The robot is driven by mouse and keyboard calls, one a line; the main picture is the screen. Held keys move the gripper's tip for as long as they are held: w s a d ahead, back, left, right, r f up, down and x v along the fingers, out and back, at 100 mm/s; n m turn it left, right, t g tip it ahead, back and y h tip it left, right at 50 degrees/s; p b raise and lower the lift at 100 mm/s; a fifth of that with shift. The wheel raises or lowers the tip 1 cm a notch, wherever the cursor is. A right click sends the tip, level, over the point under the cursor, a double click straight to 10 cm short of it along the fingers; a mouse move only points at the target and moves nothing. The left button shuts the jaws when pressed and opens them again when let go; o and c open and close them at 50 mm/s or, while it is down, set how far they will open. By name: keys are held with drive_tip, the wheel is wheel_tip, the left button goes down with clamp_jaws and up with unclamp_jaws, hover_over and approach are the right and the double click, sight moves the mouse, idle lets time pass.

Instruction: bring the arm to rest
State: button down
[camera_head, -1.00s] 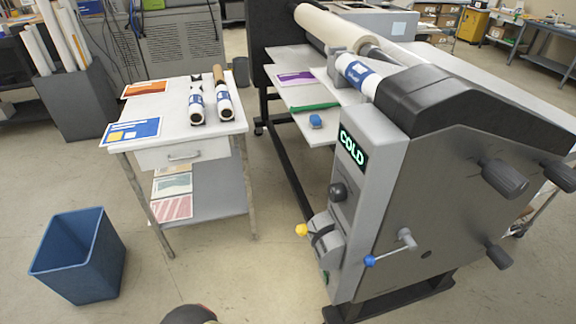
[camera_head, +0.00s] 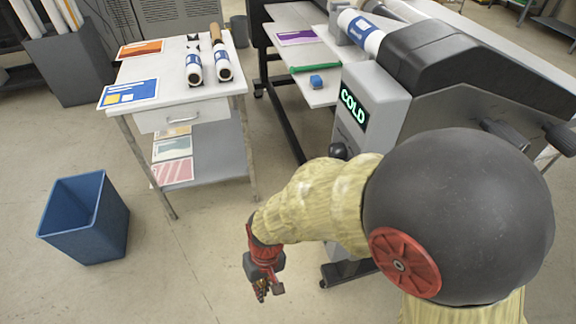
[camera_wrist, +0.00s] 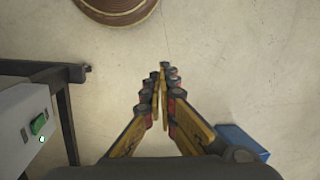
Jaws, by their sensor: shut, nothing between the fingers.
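My gripper (camera_head: 263,290) hangs low over the open floor, left of the laminator and right of the blue bin. Its fingers point down. In the wrist view, the yellow-and-dark fingers of my gripper (camera_wrist: 160,80) are shut together with nothing between them. My arm comes in from the lower right in the head view and covers the lower front of the laminator (camera_head: 375,100), whose panel reads COLD.
A blue bin (camera_head: 85,215) stands on the floor at left. A white table (camera_head: 150,115) holds prints and two rolls. The floor (camera_head: 190,285) between bin and laminator is clear. A green button (camera_wrist: 39,124) shows in the wrist view.

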drive_tip(key=d+r+m+t+h, duration=0.1)
drive_tip(key=d+r+m+t, duration=0.4)
drive_tip(key=d+r, duration=2.1)
drive_tip(key=shift+w+r+t, duration=0.45)
drive_tip(key=shift+r+t, duration=0.35)
drive_tip(key=shift+t, duration=0.4)
drive_tip(key=shift+d, duration=0.15)
